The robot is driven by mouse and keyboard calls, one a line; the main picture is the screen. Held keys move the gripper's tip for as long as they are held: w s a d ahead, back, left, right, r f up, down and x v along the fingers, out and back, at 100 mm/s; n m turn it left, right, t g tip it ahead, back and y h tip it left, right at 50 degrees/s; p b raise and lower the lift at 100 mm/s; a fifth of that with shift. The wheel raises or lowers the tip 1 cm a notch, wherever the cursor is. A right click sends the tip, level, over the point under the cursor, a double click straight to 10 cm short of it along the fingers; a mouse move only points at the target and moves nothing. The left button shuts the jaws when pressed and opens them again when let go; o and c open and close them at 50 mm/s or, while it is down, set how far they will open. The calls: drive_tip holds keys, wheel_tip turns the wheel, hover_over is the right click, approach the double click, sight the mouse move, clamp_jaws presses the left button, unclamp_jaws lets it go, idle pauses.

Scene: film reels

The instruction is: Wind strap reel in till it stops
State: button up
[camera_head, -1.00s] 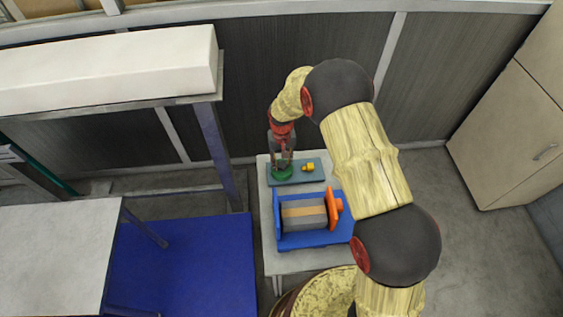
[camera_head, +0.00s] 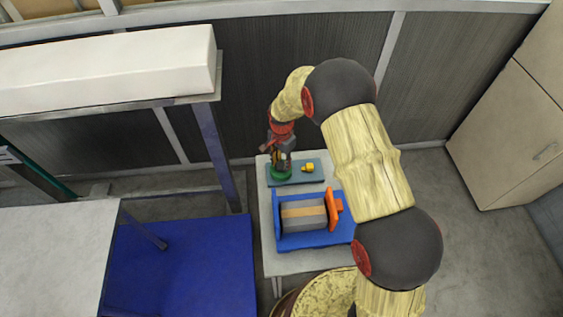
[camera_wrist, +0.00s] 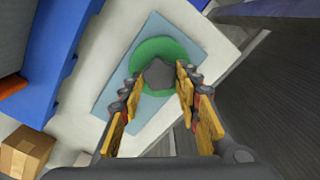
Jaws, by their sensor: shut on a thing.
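A green disc (camera_head: 281,173) sits on a teal plate (camera_head: 317,178) at the back of the small table. In the wrist view the green disc (camera_wrist: 152,50) has a dark grey knob (camera_wrist: 158,73) at its middle. My gripper (camera_head: 281,160) points down over the disc. In the wrist view its yellow fingers (camera_wrist: 160,76) are closed on both sides of the grey knob. A small yellow piece (camera_head: 308,168) is beside the disc on the plate. No strap can be clearly made out at the disc.
A blue frame (camera_head: 277,215) holding a grey drum with a tan band (camera_head: 304,212) stands in front of the plate. An orange part (camera_head: 333,209) is at its right end.

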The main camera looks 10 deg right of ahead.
sight(282, 164)
drive_tip(key=m, duration=0.5)
drive_tip(key=shift+m, duration=0.3)
idle(0.4)
drive_tip(key=o, duration=1.2)
drive_tip(key=shift+c, duration=0.2)
wheel_tip(282, 164, up, 12)
